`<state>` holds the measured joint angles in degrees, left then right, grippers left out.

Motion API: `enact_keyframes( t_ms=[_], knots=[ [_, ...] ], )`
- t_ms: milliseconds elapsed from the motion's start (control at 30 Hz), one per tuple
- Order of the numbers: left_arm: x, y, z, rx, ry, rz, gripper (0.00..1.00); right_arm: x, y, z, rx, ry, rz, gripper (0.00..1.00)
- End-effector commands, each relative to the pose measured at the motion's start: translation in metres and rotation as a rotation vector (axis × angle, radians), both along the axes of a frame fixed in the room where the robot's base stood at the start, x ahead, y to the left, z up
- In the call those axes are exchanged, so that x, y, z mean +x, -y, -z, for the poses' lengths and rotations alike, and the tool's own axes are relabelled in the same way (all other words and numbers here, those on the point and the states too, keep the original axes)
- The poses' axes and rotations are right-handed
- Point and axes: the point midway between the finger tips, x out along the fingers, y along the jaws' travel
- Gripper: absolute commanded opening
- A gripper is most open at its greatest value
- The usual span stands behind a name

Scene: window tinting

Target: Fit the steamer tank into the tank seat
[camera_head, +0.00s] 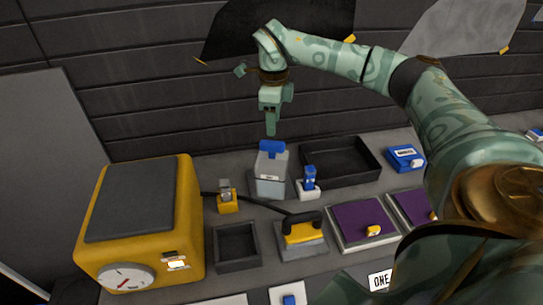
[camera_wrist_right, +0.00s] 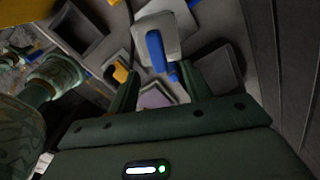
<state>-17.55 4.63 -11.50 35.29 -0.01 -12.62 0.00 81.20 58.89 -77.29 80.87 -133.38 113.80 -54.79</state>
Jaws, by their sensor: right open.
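The steamer tank appears to be the pale grey, boxy container (camera_head: 269,182) with a blue handle on top, standing upright at the middle of the bench. Its handle (camera_wrist_right: 155,50) shows in the right wrist view. My right gripper (camera_head: 270,131) is open and empty, pointing down just above the blue handle. In the wrist view its fingers (camera_wrist_right: 160,90) are spread, with the handle ahead of the gap. The tank seat may be the small, empty, dark square frame (camera_head: 216,251) beside the yellow machine; I cannot be sure. My left gripper is not in view.
A yellow machine (camera_head: 188,220) with a dial stands at the left. A yellow-handled tool (camera_head: 303,235) with a dark hose lies nearby. A blue bottle-like item (camera_head: 309,180) stands close right of the tank. A wide dark tray (camera_head: 375,175) and purple pads (camera_head: 360,219) lie further right.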

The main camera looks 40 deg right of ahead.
Motion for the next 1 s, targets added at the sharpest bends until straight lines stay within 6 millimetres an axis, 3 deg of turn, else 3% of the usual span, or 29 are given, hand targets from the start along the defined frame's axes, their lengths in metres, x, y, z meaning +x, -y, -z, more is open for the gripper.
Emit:
enact_keyframes(
  t_ms=[100,367,600,900,933,1000],
  knots=[
    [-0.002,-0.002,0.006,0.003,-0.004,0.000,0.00,0.000,-0.001,0.028,0.000,-0.003,-0.001,0.49],
    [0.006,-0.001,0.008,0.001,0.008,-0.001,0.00,-0.001,-0.001,0.052,0.000,-0.001,-0.001,0.49],
    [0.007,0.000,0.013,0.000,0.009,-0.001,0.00,-0.003,-0.005,0.090,0.001,-0.002,0.000,0.49],
    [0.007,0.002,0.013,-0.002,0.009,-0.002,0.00,-0.002,-0.005,0.097,0.001,0.002,-0.001,0.49],
    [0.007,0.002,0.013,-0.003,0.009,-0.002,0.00,-0.002,-0.005,0.097,0.001,0.002,-0.001,0.46],
    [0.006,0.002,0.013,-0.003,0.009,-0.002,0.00,-0.002,-0.005,0.097,0.001,0.002,-0.001,0.27]
  ],
)
